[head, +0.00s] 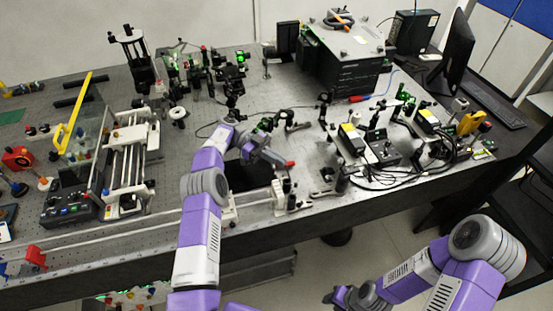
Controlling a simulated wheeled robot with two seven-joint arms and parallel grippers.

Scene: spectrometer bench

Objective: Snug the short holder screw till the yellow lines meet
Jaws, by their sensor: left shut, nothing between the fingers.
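My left gripper (268,153) reaches over the middle of the bench, low among small optics mounts. It is shut and empty; its fingertips are small and dark here. Small post holders stand close by, one just to the right of the gripper (290,122) and another further right (325,108). I cannot tell which of them carries the short holder screw, and the screw and its yellow lines are too small to make out. My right gripper (347,297) hangs low at the bottom, off the bench, and its finger state is unclear.
The bench (205,247) is crowded. A rail assembly (128,150) stands left, a large dark box (342,62) at the back. Yellow-labelled boxes (352,138) and cables lie right. A red-and-blue-handled tool (362,98) lies behind. Some bare bench shows near the front edge.

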